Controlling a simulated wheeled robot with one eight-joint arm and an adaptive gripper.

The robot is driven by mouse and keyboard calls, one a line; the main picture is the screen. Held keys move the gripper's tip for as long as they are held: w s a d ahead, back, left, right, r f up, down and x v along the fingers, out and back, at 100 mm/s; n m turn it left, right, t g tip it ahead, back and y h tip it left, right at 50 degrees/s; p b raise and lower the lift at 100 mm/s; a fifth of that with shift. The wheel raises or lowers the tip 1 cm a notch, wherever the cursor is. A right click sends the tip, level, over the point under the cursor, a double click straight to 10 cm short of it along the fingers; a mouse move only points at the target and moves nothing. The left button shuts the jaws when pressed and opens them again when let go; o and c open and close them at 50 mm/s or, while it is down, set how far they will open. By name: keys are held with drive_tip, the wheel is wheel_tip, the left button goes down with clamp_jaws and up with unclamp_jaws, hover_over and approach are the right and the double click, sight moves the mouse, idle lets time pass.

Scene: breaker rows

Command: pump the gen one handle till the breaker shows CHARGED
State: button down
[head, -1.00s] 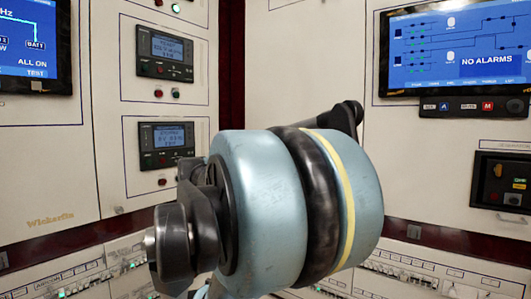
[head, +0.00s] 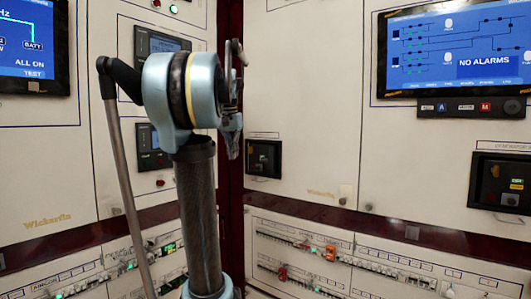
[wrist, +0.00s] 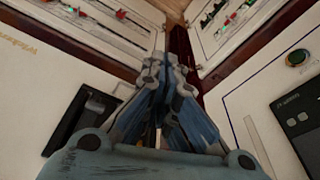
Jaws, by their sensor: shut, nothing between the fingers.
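A black breaker unit (head: 263,158) is set in the white panel just right of the corner. A second black breaker unit (head: 500,183) is at the right edge, under a label too small to read fully. I cannot tell which is gen one, and no CHARGED flag is readable. My gripper (head: 233,105) is seen side-on, left of the nearer unit and apart from it. In the wrist view my gripper (wrist: 167,68) has its blue-grey fingers together and empty, pointing at the corner. A black unit (wrist: 82,118) lies to their left there.
Rows of small breakers (head: 325,250) run along the lower panels. A blue screen (head: 455,50) reads NO ALARMS. A dark controller (head: 160,42) is partly behind my arm on the left panel. The space before the right panel looks clear.

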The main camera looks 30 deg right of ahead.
drive_tip(key=w+d+r+m, duration=0.1)
drive_tip(key=d+r+m, duration=0.1)
drive_tip(key=d+r, duration=0.2)
drive_tip(key=w+d+r+m, duration=0.1)
drive_tip(key=d+r, duration=0.4)
drive_tip(key=d, duration=0.6)
drive_tip(key=shift+w+d+m+g, duration=0.2)
drive_tip(key=shift+w+m+g, duration=0.1)
drive_tip(key=shift+m, duration=0.2)
approach(264, 160)
drive_tip(key=w+d+f, duration=0.1)
drive_tip(key=f, duration=0.1)
drive_tip(key=d+f, duration=0.1)
drive_tip(key=w+d+f, duration=0.1)
drive_tip(key=f, duration=0.1)
drive_tip(key=shift+w+d+f, duration=0.35)
drive_tip(key=shift+a+h, duration=0.15)
drive_tip(key=shift+h, duration=0.25)
drive_tip(key=shift+s+a+f, duration=0.1)
drive_tip(key=shift+a, duration=0.05)
drive_tip(key=shift+s+a+f+h, duration=0.2)
drive_tip(key=shift+a+h, duration=0.15)
drive_tip(key=shift+h, duration=0.15)
